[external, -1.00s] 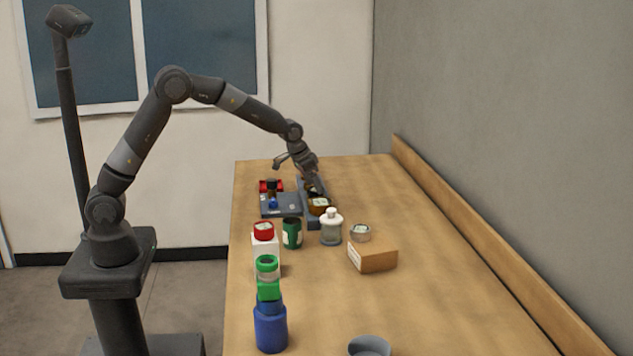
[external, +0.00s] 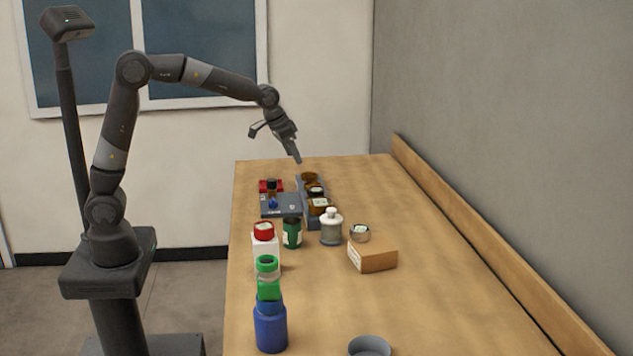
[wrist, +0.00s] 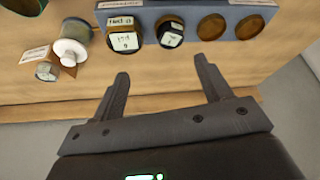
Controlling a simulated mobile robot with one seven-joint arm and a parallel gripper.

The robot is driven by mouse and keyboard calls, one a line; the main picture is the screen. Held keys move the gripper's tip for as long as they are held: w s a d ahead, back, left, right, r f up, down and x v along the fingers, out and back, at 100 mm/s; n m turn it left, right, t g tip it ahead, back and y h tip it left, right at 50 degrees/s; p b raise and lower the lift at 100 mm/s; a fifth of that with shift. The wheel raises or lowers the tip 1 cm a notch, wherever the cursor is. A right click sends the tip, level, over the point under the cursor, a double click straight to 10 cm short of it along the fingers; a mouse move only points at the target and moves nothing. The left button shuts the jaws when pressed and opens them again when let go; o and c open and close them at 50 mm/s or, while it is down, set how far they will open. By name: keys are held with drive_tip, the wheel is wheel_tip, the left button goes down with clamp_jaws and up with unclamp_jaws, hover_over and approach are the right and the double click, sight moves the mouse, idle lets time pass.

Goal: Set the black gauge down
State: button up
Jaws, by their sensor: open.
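A small dark item with a white label (wrist: 170,34), which I take to be the black gauge, sits in the long grey rack (wrist: 190,18). It is beside a labelled amber jar (wrist: 124,35); two round brown tops (wrist: 212,27) are on its other side. In the external view the dark item (external: 316,191) shows between the amber jar and the brown tops. My gripper (external: 298,161) is raised above the far end of the rack, apart from everything. In the wrist view the jaws (wrist: 161,68) are spread and empty.
A white-capped bottle (external: 331,229), a green jar (external: 292,233) and a cardboard box (external: 373,257) stand nearer. The table's right side is clear.

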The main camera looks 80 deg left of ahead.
drive_tip(key=s+d+r, duration=0.5)
drive_tip(key=s+d, duration=0.1)
drive_tip(key=s, duration=0.3)
drive_tip(key=s+d+f+m, duration=0.1)
drive_tip(key=s+d, duration=0.3)
drive_tip(key=s, duration=0.8)
drive_tip(key=s+d+f+m+t+h, duration=0.1)
drive_tip(key=s+d, duration=0.3)
drive_tip(key=s, duration=0.9)
drive_tip(key=shift+s+f+m, duration=0.15)
drive_tip(key=shift+s+m, duration=0.1)
drive_tip(key=shift+m, duration=0.25)
